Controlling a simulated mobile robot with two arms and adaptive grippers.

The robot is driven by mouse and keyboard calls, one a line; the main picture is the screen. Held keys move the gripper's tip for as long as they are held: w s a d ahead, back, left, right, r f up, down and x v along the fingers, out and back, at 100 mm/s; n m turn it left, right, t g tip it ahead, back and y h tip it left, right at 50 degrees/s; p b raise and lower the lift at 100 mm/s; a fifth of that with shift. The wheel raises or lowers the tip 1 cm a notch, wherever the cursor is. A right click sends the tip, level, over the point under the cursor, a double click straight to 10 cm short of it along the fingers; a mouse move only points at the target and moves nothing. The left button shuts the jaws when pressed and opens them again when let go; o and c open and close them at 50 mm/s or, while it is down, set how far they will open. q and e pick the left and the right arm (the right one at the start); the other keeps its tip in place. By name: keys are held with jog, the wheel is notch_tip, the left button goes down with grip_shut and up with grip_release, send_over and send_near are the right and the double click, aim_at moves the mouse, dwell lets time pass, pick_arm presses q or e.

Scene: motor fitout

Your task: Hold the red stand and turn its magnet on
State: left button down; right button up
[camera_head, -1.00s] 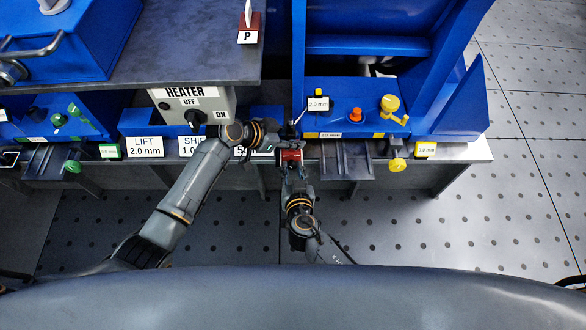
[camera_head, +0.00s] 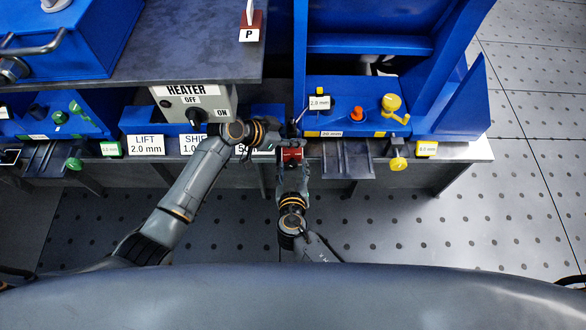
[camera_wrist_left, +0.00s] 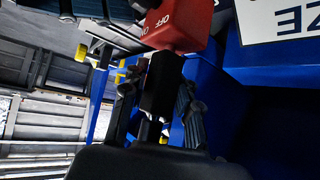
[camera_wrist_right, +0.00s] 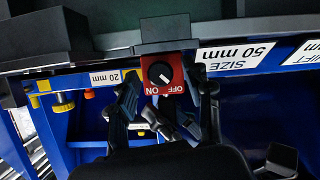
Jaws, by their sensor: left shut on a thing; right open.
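The red stand (camera_head: 291,153) is a small red block at the bench's front edge. Its OFF/ON lettering shows in the left wrist view (camera_wrist_left: 190,20), with a black piece (camera_wrist_left: 160,85) below the block. My left gripper (camera_head: 270,149) is shut on this black piece of the stand. In the right wrist view the block's face (camera_wrist_right: 176,62) shows a round black knob (camera_wrist_right: 160,72) with a white mark, beside the words ON and OFF. The mark seems to lean toward OFF. My right gripper (camera_wrist_right: 165,92) is open, its fingers on either side below the face; contact cannot be told.
A blue machine (camera_head: 450,110) with yellow and orange knobs stands right of the stand. A heater box (camera_head: 190,102) and labelled signs, including SIZE 50 mm (camera_wrist_right: 236,56), are to the left. The floor in front is clear.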

pick_arm(q)
jog(key=shift+w+a, duration=0.1)
jog(key=shift+a, duration=0.1)
pick_arm(e)
jog(key=v, duration=1.2)
pick_arm(q)
jog(key=c, duration=0.9)
grip_release()
pick_arm(e)
jog(key=shift+a, duration=0.1)
